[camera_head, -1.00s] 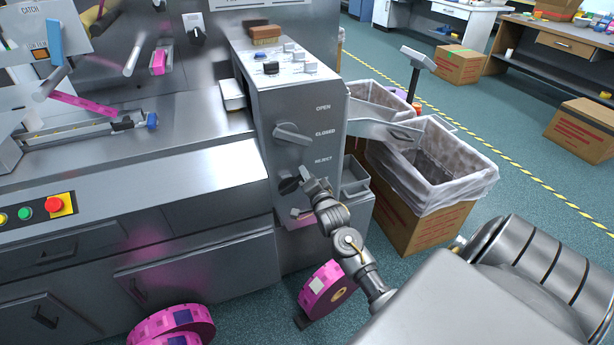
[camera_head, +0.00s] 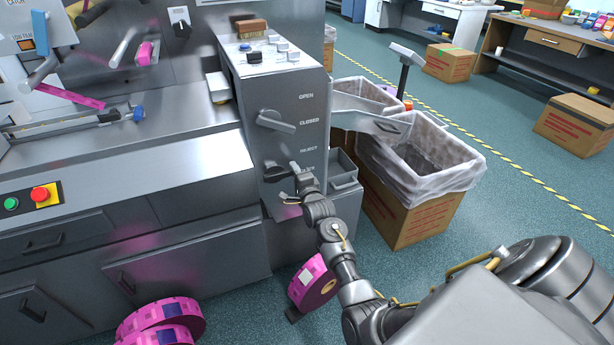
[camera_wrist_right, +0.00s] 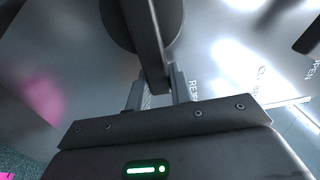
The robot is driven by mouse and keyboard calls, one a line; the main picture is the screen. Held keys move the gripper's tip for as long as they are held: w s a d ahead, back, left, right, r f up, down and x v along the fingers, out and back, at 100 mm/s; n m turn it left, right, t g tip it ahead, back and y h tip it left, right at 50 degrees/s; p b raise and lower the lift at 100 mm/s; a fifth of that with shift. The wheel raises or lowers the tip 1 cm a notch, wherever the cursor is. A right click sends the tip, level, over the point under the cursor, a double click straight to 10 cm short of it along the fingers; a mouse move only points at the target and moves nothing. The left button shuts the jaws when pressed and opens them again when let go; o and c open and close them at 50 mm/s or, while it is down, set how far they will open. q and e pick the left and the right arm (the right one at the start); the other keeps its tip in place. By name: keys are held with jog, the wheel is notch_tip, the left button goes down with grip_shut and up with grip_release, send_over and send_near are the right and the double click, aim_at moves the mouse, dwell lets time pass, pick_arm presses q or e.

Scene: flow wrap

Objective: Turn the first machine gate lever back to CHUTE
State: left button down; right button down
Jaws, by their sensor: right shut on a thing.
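The gate lever (camera_head: 274,174) is a dark handle on a round hub, low on the grey machine's side panel, below the REJECT label. It points to the right, toward my gripper. My right gripper (camera_head: 297,178) is at the lever's free end. In the right wrist view the lever (camera_wrist_right: 146,35) runs down from its hub between the two fingers, and the gripper (camera_wrist_right: 157,88) is shut on its end. The label below REJECT is partly hidden by my gripper and cannot be read. My left gripper is not in view.
A second, lighter lever (camera_head: 276,122) sits above, near the CLOSED label. A metal chute (camera_head: 375,124) sticks out over lined cardboard bins (camera_head: 420,215) at the right. A pink reel (camera_head: 312,283) is below my right arm. Open floor lies farther right.

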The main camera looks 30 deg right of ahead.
jog(key=shift+w+a+f+m, duration=0.1)
jog(key=shift+a+f+m, duration=0.05)
jog(key=shift+f+m, duration=0.65)
jog(key=shift+m, duration=0.6)
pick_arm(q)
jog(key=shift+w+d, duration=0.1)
pick_arm(e)
jog(key=m, duration=0.1)
jog(key=f+m, duration=0.1)
jog(key=m, duration=0.1)
jog(key=shift+a+f, duration=0.3)
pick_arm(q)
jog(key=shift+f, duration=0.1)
pick_arm(e)
jog(key=c, duration=1.2)
grip_release()
jog(key=shift+c, duration=0.2)
